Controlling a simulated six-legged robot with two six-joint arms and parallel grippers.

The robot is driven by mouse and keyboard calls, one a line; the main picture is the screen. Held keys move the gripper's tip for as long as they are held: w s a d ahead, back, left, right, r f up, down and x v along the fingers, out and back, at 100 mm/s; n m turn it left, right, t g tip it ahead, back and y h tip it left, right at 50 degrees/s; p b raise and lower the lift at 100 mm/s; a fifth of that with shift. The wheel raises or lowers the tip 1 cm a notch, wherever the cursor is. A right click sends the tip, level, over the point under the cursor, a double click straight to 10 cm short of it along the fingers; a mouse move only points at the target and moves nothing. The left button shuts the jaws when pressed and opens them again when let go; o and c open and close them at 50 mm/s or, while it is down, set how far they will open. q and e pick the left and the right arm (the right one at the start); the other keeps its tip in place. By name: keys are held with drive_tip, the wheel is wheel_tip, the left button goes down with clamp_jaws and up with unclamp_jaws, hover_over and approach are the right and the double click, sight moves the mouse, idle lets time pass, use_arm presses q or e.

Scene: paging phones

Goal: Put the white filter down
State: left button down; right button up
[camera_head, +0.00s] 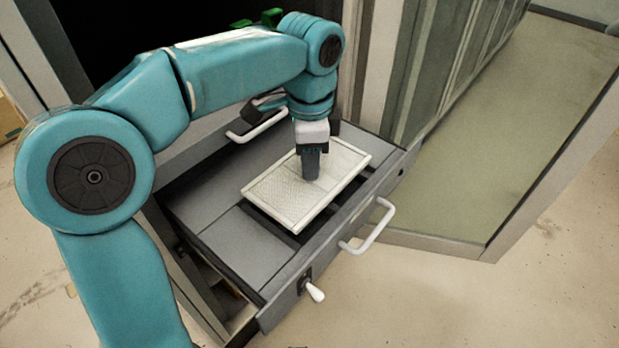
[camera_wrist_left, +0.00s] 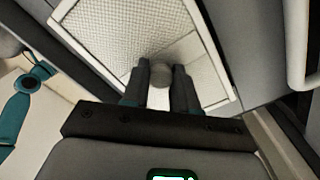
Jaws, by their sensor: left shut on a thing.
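The white filter (camera_head: 290,199) is a flat rectangular panel with a raised rim and a fine mesh face. It is at the open grey drawer (camera_head: 243,240), over a dark slot in its top; I cannot tell whether it rests there or hangs just above. My left gripper (camera_head: 310,176) points down at the filter's middle. In the left wrist view, its two fingers (camera_wrist_left: 168,82) are shut on a round grey knob (camera_wrist_left: 160,74) on the filter (camera_wrist_left: 120,28). My right gripper is in neither view.
A white handle (camera_head: 369,228) and a small white lever (camera_head: 314,291) stick out from the drawer's front. Another handle (camera_head: 258,127) is at the drawer's back. A grey-green cabinet (camera_head: 440,75) stands at the right. The pale floor (camera_head: 430,300) in front is clear.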

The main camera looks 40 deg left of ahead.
use_arm(q)
drive_tip(key=shift+f+b, duration=0.65)
drive_tip(key=shift+f, duration=1.35)
drive_tip(key=shift+w+f, duration=0.1)
drive_tip(key=shift+f, duration=0.05)
drive_tip(key=c, duration=0.9)
unclamp_jaws()
wheel_tip(320, 180, up, 12)
drive_tip(key=p, duration=0.5)
drive_tip(key=shift+r, duration=0.2)
